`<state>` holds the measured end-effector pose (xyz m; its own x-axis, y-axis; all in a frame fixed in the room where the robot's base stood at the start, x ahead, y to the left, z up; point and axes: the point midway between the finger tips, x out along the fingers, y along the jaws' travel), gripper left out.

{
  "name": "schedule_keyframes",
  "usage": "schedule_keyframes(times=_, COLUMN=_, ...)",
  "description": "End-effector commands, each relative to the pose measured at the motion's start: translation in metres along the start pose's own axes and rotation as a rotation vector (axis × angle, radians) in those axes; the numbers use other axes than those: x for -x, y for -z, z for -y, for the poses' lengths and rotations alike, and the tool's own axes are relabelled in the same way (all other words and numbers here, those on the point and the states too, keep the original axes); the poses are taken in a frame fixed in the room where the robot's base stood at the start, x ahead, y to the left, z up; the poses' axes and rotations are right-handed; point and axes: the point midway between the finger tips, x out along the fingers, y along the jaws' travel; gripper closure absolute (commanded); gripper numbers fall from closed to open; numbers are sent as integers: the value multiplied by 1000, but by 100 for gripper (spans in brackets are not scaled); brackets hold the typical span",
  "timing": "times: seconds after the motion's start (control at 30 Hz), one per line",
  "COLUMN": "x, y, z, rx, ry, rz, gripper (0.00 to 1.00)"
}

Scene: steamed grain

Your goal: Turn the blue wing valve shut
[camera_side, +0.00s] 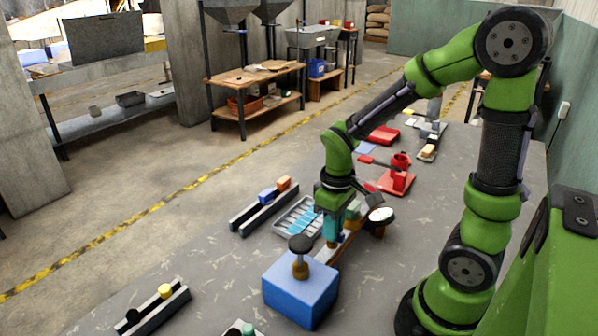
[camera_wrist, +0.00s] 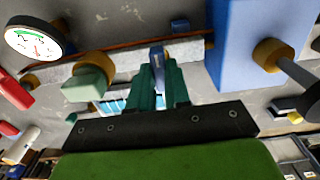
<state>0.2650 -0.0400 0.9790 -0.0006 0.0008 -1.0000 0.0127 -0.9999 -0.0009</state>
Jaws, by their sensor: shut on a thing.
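The blue wing valve (camera_wrist: 157,55) shows as a small blue piece between my fingertips in the wrist view. My gripper (camera_wrist: 158,68) has green fingers and is shut on it. In the side view my gripper (camera_side: 332,232) points down over the pipe assembly between the blue box and the gauge, and the valve is mostly hidden there. A copper-coloured pipe (camera_wrist: 115,50) runs behind the fingers in the wrist view. I cannot tell the valve's exact angle.
A blue box (camera_side: 300,290) with a dark knob (camera_side: 300,243) stands close in front. A round white gauge (camera_side: 381,215) and a pale green block on a brass collar (camera_wrist: 95,78) are near the fingers. A grey tray (camera_side: 299,216) lies left; red fixtures (camera_side: 398,180) stand behind.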

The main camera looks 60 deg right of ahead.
Motion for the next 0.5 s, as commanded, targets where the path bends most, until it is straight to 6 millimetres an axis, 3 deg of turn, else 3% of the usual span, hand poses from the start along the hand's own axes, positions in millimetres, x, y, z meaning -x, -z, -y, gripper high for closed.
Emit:
schedule_keyframes(times=0.2, x=1, y=0, z=0, rx=6, ry=-1, rz=-1, gripper=100)
schedule_keyframes(times=0.23, x=1, y=0, z=0, rx=6, ry=-1, rz=-1, gripper=80)
schedule_keyframes(times=0.3, x=1, y=0, z=0, rx=5, ry=-1, rz=-1, gripper=69)
schedule_keyframes(times=0.4, x=0, y=0, z=0, rx=4, ry=-1, rz=-1, gripper=57)
schedule_keyframes(times=0.5, x=0, y=0, z=0, rx=4, ry=-1, rz=-1, gripper=57)
